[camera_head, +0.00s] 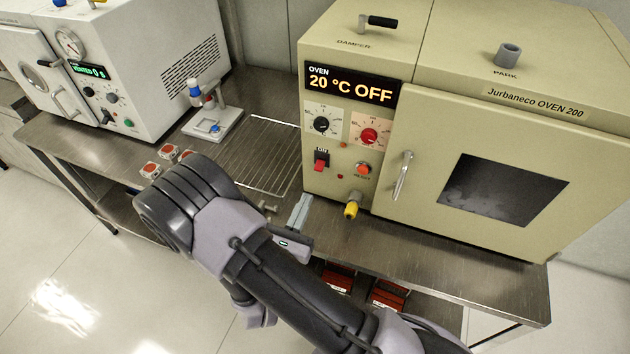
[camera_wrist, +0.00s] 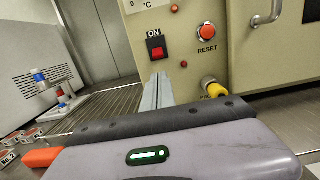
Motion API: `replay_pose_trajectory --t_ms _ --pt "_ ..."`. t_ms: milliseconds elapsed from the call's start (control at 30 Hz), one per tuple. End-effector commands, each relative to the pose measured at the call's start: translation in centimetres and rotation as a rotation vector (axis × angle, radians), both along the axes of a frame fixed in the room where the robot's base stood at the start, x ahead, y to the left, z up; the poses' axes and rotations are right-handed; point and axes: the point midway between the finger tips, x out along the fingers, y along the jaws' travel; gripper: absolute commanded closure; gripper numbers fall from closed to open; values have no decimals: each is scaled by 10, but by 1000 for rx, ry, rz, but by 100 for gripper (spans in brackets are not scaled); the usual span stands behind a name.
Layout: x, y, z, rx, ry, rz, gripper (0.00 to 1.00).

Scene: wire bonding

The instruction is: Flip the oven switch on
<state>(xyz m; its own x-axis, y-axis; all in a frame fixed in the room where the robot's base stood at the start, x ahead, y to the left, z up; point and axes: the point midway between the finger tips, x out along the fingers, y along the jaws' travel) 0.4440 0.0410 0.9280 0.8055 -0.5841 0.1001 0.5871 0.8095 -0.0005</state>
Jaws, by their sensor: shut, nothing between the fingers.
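The beige oven (camera_head: 470,120) stands on a steel bench; its display (camera_head: 350,86) reads 20 °C OFF. The red oven switch (camera_head: 321,164) is a rocker under an ON label on the left of the front panel. It also shows in the wrist view (camera_wrist: 157,48), just above my fingers. My gripper (camera_head: 301,208) is shut and empty, in front of and below the switch, apart from it in the head view. In the wrist view the closed fingers (camera_wrist: 157,92) point up toward the switch; the exact gap cannot be told.
Close by on the panel are a red RESET button (camera_head: 362,169), two knobs, a yellow-tipped valve (camera_head: 351,206) and the oven door handle (camera_head: 403,175). A wire rack (camera_head: 262,150) lies left of the oven. A white vacuum oven (camera_head: 150,60) and a small stand (camera_head: 212,118) are further left.

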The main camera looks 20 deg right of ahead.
Motion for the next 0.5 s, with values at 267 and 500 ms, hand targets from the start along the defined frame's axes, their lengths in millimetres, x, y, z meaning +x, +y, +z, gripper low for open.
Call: replay_pose_trajectory --t_ms 267,500 --pt "43 -32 4 1 -2 -5 100" --pt "58 -42 7 1 -1 -1 100"
